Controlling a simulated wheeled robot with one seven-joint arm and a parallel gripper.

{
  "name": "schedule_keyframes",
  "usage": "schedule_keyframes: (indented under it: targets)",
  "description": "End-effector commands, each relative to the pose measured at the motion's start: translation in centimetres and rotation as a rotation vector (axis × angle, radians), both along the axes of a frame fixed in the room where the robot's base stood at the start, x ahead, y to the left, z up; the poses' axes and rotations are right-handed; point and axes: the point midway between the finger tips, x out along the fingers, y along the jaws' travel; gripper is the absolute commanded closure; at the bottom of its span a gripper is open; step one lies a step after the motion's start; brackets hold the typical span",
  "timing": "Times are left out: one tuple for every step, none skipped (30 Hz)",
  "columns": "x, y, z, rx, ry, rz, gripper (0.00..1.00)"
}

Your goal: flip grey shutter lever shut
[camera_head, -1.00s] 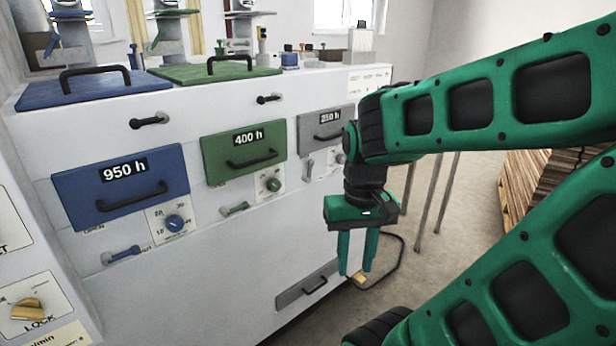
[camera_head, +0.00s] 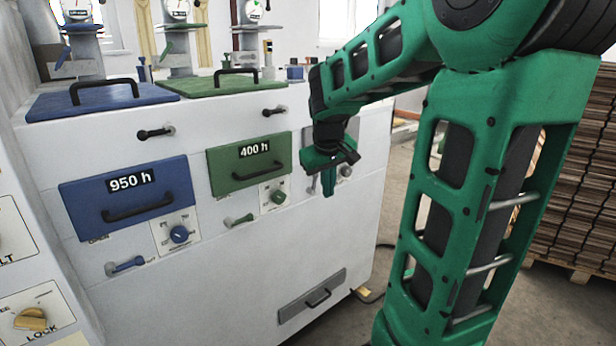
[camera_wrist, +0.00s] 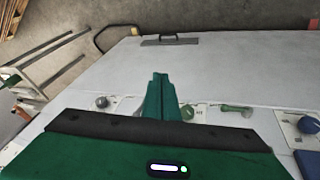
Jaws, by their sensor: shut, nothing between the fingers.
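The grey shutter lever (camera_head: 312,186) is on the front of the white machine, below the grey 250 h drawer. Only a small part of it shows beside my gripper, and its position cannot be told. My gripper (camera_head: 328,190) is shut and empty, with its fingers pointing down in front of the lever and just right of its visible part. In the wrist view the closed green fingers (camera_wrist: 160,85) cover the place where the lever would be. Whether they touch it cannot be told. The grey drawer is mostly hidden behind my gripper and arm.
The grey dial (camera_head: 346,170) is right of my gripper. The green lever (camera_head: 240,220), green dial (camera_head: 277,197) and blue lever (camera_head: 125,264) are to the left. Stacked boards (camera_head: 575,170) stand far right.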

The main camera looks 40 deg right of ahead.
Motion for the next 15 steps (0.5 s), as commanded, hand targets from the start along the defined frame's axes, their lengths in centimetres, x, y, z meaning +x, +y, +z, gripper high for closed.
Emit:
schedule_keyframes:
  targets:
    - [2.3, -0.8, 0.3, -0.034, -0.013, 0.026, 1.00]
    - [3.5, -1.3, 0.6, -0.055, -0.020, 0.043, 1.00]
    - [5.1, -1.9, 0.9, -0.082, -0.030, 0.063, 1.00]
    - [6.2, -2.3, 1.1, -0.102, -0.039, 0.078, 1.00]
    - [7.3, -2.7, 1.3, -0.120, -0.045, 0.092, 1.00]
    - [8.6, -3.1, 1.6, -0.143, -0.054, 0.110, 1.00]
    - [9.5, -3.4, 1.8, -0.159, -0.061, 0.121, 1.00]
    - [10.3, -3.7, 1.9, -0.175, -0.066, 0.132, 1.00]
    - [11.2, -4.0, 2.1, -0.192, -0.071, 0.145, 1.00]
    - [11.9, -4.2, 2.2, -0.205, -0.076, 0.153, 1.00]
    - [12.4, -4.4, 2.3, -0.215, -0.079, 0.160, 1.00]
    - [13.0, -4.5, 2.4, -0.226, -0.082, 0.169, 1.00]
    - [13.4, -4.7, 2.5, -0.234, -0.085, 0.173, 1.00]
    - [13.7, -4.7, 2.6, -0.239, -0.087, 0.178, 1.00]
    - [14.0, -4.8, 2.6, -0.245, -0.089, 0.181, 1.00]
